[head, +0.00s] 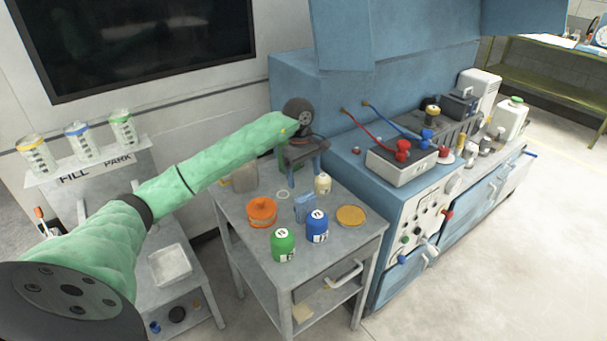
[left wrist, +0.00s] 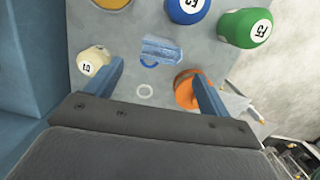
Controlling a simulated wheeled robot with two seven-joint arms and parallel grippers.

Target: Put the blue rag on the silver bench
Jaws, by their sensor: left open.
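The blue rag (head: 304,206) lies folded on a grey metal table (head: 232,213), between the orange container and the blue jar. In the left wrist view the rag (left wrist: 162,48) shows just beyond the fingertips, roughly between them. My left gripper (head: 304,180) hangs over the back of this table, fingers down, open and empty; its two blue fingers (left wrist: 160,75) are wide apart and do not touch the rag. I cannot tell which surface is the silver bench; the grey table and a lower grey stand (head: 150,250) at left are both metallic. My right gripper is not in view.
Around the rag stand an orange container (head: 262,211), a blue jar (head: 317,226), a green jar (head: 283,245), a cream jar (head: 322,184) and a yellow-brown disc (head: 351,216). A blue console (head: 400,230) borders the table at right. A shallow tray (head: 170,264) rests on the stand.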

